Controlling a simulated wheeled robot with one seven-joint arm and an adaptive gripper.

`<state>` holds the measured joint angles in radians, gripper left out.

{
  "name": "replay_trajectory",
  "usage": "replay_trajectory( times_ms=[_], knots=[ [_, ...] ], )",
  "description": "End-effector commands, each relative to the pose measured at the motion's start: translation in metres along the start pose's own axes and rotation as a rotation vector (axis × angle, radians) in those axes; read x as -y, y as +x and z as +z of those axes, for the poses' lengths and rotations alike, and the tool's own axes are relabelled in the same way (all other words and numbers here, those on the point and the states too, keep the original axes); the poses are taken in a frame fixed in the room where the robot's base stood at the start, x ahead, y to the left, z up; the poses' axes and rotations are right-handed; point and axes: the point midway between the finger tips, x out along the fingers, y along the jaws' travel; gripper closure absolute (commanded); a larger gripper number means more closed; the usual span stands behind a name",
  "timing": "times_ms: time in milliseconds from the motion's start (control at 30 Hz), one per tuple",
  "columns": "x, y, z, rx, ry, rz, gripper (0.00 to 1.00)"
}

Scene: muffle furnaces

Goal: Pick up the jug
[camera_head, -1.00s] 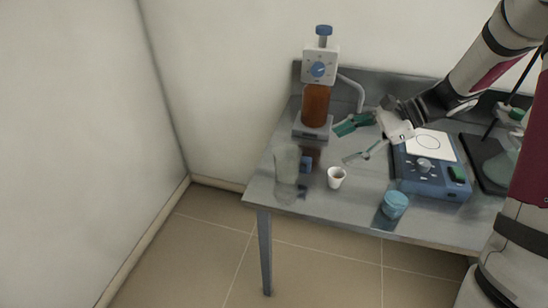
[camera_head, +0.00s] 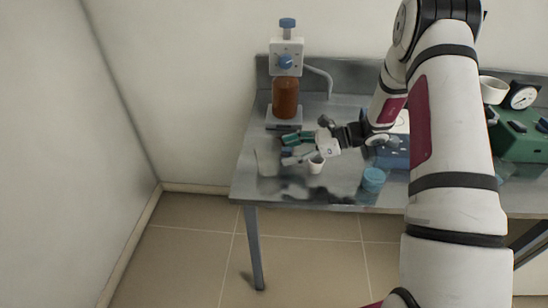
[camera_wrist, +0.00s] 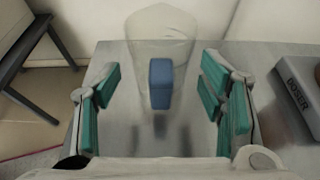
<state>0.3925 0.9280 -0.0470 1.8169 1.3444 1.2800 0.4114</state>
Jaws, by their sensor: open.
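The jug is a clear, see-through vessel (camera_wrist: 160,35) with a blue handle (camera_wrist: 160,84) facing me. It stands upright on the grey bench, ahead of my gripper in the wrist view. In the head view the jug (camera_head: 266,162) is faint, near the bench's left end. My gripper (camera_head: 288,148) is open, with green-padded fingers just to the right of the jug. In the wrist view my fingers (camera_wrist: 160,92) are spread on either side of the blue handle, with gaps on both sides. I see no contact.
A small white cup (camera_head: 316,166) stands close by my gripper. A blue-lidded jar (camera_head: 373,180) is farther right. An orange-brown bottle dispenser (camera_head: 286,98) stands behind. A grey box marked DOSER (camera_wrist: 302,98) is at right in the wrist view. The bench's front edge is near.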

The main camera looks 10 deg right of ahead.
Motion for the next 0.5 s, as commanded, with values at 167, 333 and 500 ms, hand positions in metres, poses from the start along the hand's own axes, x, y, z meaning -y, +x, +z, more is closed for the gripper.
replay_trajectory(
  times_ms=[167, 333, 500],
  knots=[
    [0.000, 0.016, 0.000, 0.000, -0.001, 0.001, 0.36],
    [0.001, 0.017, 0.000, 0.000, -0.002, -0.001, 0.36],
    [0.001, 0.017, 0.000, 0.000, -0.002, -0.001, 0.59]
  ],
)
